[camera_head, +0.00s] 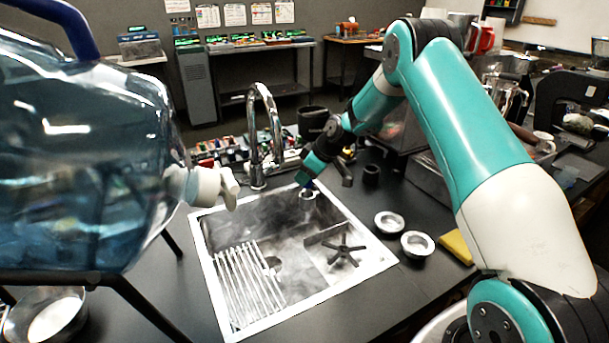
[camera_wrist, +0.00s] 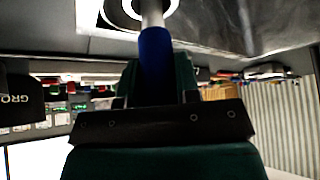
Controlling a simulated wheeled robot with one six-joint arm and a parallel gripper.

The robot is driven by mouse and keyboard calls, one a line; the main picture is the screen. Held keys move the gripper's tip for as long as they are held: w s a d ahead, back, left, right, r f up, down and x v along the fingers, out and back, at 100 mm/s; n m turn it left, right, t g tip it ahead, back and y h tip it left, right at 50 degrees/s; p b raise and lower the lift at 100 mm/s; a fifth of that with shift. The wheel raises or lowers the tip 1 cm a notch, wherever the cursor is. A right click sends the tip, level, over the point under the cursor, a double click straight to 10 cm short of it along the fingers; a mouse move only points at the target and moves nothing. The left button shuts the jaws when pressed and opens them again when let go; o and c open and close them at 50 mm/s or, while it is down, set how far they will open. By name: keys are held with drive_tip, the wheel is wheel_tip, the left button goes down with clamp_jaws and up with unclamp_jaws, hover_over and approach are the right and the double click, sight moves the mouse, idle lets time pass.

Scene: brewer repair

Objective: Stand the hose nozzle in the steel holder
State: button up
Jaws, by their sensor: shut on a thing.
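The hose nozzle has a blue grip (camera_wrist: 155,55) and a bright metal tip (camera_wrist: 152,16). My gripper (camera_wrist: 155,88) is shut on the blue grip in the wrist view. In the head view, my gripper (camera_head: 309,177) is at the far right corner of the sink, and only a bit of blue shows there. The steel holder (camera_head: 308,194) is a small ring just below my gripper. In the wrist view the ring (camera_wrist: 172,9) is cut by the top edge and the metal tip overlaps it. I cannot tell how deep the tip sits in it.
The sink (camera_head: 225,300) has a drying rack and a black star-shaped piece. A chrome faucet (camera_head: 279,125) stands behind it. Two steel cups (camera_head: 389,222) and a yellow sponge (camera_head: 456,247) lie to the right. A large blue water bottle (camera_head: 75,160) fills the left.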

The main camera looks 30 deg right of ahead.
drive_tip(key=shift+f+b, duration=0.45)
idle(0.3)
drive_tip(key=o, duration=1.6)
drive_tip(key=shift+o, duration=0.2)
drive_tip(key=shift+r+p, duration=1.8)
drive_tip(key=shift+r, duration=1.75)
drive_tip(key=shift+a, duration=0.1)
